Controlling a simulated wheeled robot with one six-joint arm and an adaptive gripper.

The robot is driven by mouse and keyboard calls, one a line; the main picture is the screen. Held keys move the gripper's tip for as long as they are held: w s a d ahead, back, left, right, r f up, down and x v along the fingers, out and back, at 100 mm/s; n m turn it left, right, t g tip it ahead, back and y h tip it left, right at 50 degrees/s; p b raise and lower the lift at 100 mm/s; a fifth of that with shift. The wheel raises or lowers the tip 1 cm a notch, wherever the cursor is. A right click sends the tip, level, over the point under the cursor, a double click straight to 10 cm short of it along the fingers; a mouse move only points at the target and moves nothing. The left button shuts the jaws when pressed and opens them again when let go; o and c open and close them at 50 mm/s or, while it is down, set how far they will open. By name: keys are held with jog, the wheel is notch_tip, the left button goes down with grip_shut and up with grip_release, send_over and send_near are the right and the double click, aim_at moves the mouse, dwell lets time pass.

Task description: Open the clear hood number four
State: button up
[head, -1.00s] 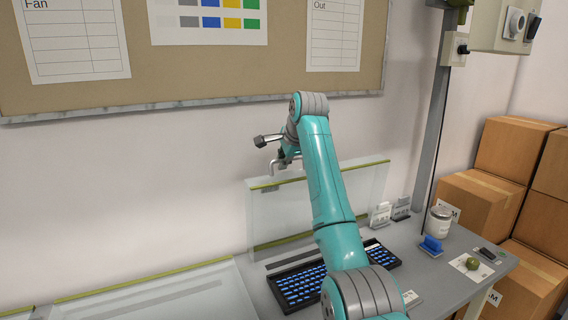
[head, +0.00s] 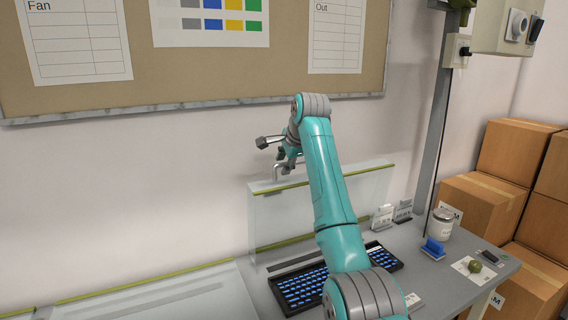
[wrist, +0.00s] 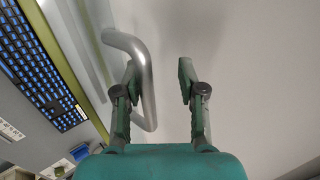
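A clear hood (head: 290,215) with a yellow-green top edge stands raised, its panel upright, behind a black keyboard with blue keys (head: 303,287). No number is readable on it. Its grey bar handle (head: 277,174) is at the top left edge, and the handle (wrist: 149,90) is large in the wrist view. My gripper (wrist: 158,78) is open, with its two fingers apart. In the wrist view the handle's bar runs just right of the left finger, partly behind it; I cannot tell whether they touch. The keyboard also shows in the wrist view (wrist: 38,62).
Another clear hood (head: 150,293) lies low at the left. Small label stands (head: 383,215), a jar (head: 440,224) and a blue item (head: 432,248) stand on the table's right part. Cardboard boxes (head: 480,208) stack at the right. A pinboard (head: 200,70) hangs on the wall behind.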

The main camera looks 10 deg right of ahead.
jog(key=v, duration=1.1)
jog(key=shift+s+r, duration=0.2)
jog(key=shift+r, duration=0.1)
jog(key=shift+d, duration=0.1)
